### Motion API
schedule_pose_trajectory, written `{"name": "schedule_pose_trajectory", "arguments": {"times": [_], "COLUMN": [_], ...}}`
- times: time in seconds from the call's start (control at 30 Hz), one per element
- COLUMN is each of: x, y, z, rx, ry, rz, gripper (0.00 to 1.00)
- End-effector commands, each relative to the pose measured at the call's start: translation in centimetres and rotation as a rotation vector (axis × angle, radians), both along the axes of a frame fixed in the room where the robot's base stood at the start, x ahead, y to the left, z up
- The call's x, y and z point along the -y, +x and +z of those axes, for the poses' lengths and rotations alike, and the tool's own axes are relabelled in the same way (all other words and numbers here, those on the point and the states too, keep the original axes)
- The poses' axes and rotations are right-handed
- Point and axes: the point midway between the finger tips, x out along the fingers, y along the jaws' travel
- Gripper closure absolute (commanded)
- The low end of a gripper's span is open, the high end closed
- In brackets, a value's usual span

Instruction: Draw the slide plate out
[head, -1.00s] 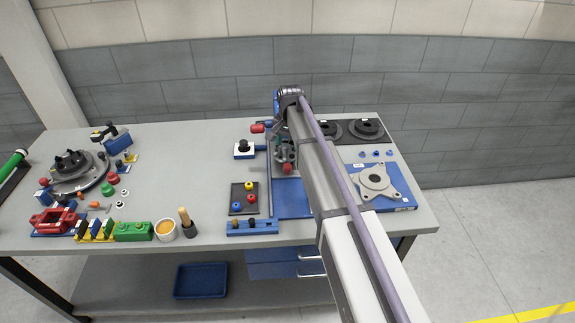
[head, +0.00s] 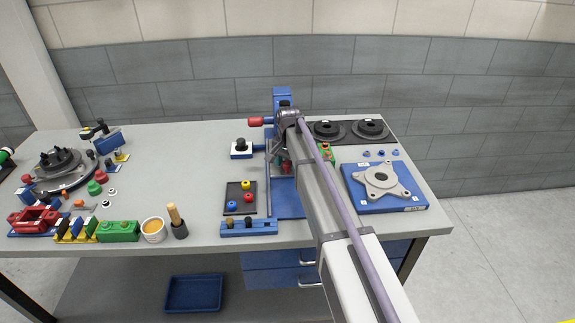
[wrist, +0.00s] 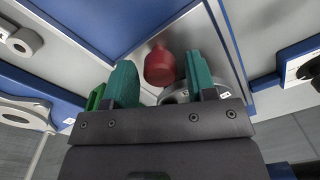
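In the wrist view a red knob (wrist: 160,66) stands out from a pale grey plate (wrist: 196,32) set between blue edges; this looks like the slide plate, but I cannot be sure. My gripper (wrist: 160,80) has its two teal fingers apart, one on each side of the knob, with a visible gap to each. In the head view the blue fixture (head: 287,206) is at the table's middle right, with a blue upright (head: 282,97) behind. My arm covers much of it, and the slide plate cannot be picked out there.
A red-handled clamp (head: 257,121) sticks out left of the fixture. A black tray with coloured knobs (head: 240,199) stands to its left. A grey flanged part (head: 381,180) lies on a blue plate at right, with black discs (head: 327,130) behind. The table's centre left is partly clear.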

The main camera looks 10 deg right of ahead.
Motion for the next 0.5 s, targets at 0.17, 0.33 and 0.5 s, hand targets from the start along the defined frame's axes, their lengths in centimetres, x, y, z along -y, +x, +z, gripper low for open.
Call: {"name": "schedule_pose_trajectory", "arguments": {"times": [0.17,0.33,0.5], "x": [0.01,0.03,0.04], "y": [-0.01,-0.01,-0.01], "z": [0.0,0.0,-0.01], "rx": [0.0,0.0,0.0], "ry": [0.0,0.0,0.0], "rz": [0.0,0.0,-0.001], "gripper": [0.66,0.82,0.98]}}
